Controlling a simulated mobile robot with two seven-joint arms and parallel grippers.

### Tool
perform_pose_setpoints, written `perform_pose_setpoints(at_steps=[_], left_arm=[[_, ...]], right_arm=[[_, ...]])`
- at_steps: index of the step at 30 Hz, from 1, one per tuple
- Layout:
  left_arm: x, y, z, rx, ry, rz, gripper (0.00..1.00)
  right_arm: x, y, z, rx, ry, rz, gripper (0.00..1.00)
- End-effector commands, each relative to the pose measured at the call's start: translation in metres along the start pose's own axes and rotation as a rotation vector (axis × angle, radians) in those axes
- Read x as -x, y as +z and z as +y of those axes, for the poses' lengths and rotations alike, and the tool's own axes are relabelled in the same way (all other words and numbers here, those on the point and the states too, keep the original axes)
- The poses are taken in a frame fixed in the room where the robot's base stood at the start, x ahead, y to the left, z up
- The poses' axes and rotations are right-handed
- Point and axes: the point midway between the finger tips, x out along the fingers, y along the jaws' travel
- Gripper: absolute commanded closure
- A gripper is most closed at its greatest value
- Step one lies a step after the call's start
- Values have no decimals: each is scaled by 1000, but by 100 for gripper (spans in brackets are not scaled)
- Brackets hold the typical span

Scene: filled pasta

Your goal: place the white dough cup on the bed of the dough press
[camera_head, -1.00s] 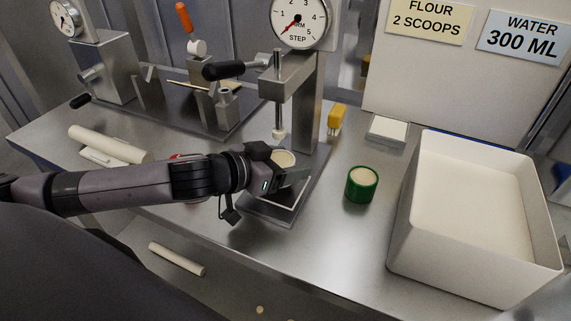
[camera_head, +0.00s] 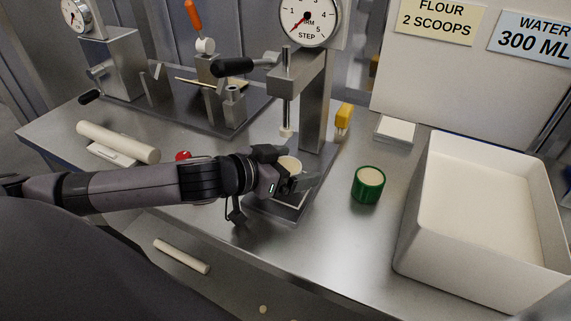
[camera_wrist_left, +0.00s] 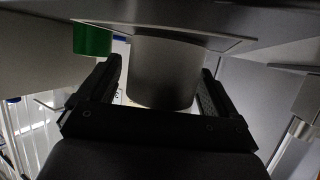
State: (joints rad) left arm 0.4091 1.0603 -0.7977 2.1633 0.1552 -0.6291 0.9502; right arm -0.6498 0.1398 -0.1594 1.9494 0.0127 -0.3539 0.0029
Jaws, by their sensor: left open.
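The white dough cup (camera_head: 289,164) stands upright on the metal bed (camera_head: 281,208) of the dough press (camera_head: 312,100), below the plunger (camera_head: 286,130). My left gripper (camera_head: 287,174) is open, with a finger on either side of the cup, and hides its lower part in the head view. The left wrist view shows the cup (camera_wrist_left: 162,72) between the two spread fingers (camera_wrist_left: 160,88), with its base at the bed surface. A gap shows on at least the left side there. My right gripper is not in view.
A green cup (camera_head: 368,186) stands right of the press, before a large white bin (camera_head: 412,225). A yellow brush (camera_head: 343,118) and a small white-topped block (camera_head: 395,130) are behind. The press lever (camera_head: 233,67) juts left.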

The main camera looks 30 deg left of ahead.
Motion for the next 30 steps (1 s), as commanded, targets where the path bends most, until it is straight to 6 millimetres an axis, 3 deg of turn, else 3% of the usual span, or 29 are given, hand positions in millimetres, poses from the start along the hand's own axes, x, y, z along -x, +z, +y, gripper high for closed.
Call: perform_pose_setpoints(at_steps=[4,17,26,30], left_arm=[[6,-14,-1,-3,-1,2,8],[65,-8,0,-5,0,-4,8],[93,-8,0,-6,1,-3,8],[103,-13,-2,-2,-9,-4,8]], right_arm=[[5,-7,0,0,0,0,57],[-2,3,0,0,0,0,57],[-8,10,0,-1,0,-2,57],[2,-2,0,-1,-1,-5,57]])
